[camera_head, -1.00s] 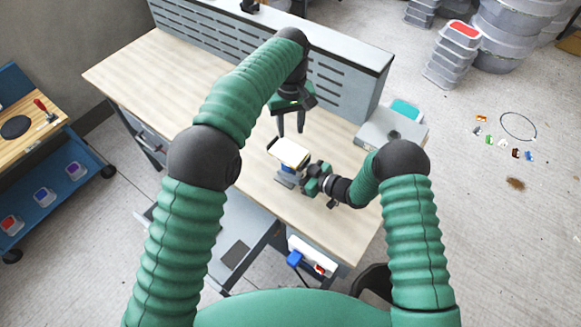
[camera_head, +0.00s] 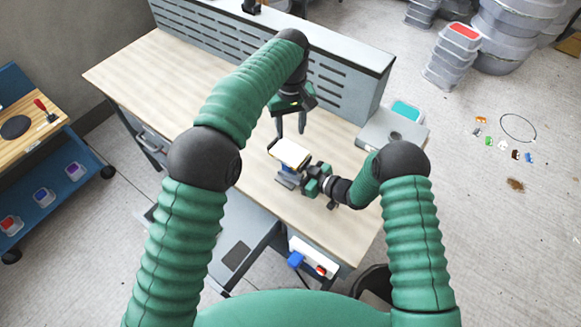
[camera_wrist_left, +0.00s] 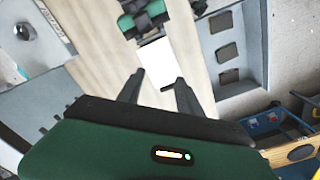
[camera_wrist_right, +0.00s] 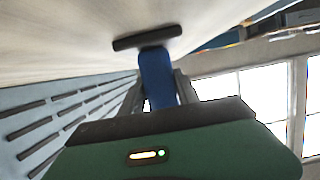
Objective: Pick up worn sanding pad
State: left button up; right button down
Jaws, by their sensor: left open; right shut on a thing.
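A white, flat, roughly rectangular pad face (camera_head: 289,152) shows above the workbench, facing up towards my left gripper. It looks bright white in the left wrist view (camera_wrist_left: 157,62). My right gripper (camera_head: 308,177) is shut on the blue handle (camera_wrist_right: 158,80) of the sanding block, which ends in a dark plate (camera_wrist_right: 148,38). My left gripper (camera_head: 290,132) is open and empty, its fingers pointing down just behind and above the pad. In the left wrist view its fingertips (camera_wrist_left: 154,80) are apart, near the pad's edge. I cannot tell how worn the pad is.
The wooden workbench top (camera_head: 180,90) is mostly clear on the left. A slotted grey panel (camera_head: 340,80) runs along its back. A grey box (camera_head: 392,130) stands at the right end. A blue cart (camera_head: 60,165) is at the far left.

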aim_at(291, 152)
pick_arm(q)
jog(key=shift+o, duration=1.1)
jog(key=shift+s+d+n, duration=0.2)
jog(key=shift+n, duration=0.1)
jog(key=o, duration=0.7)
jog(key=d+n+y, duration=0.1)
jog(key=s+d+n+t+y, duration=0.1)
jog(key=n, duration=0.1)
jog(key=s+d+r+n+y, duration=0.1)
jog(key=n, duration=0.1)
jog(key=shift+s+t, duration=0.15)
jog(key=shift+t, duration=0.25)
jog(key=shift+o, duration=0.2)
jog(key=shift+n+t+y, duration=0.4)
jog(key=shift+n+t, duration=0.1)
jog(key=shift+n, duration=0.4)
jog(key=x, duration=1.1)
jog(key=shift+s+d+f, duration=0.1)
jog(key=shift+d+f, duration=0.1)
jog(key=shift+d, duration=0.15)
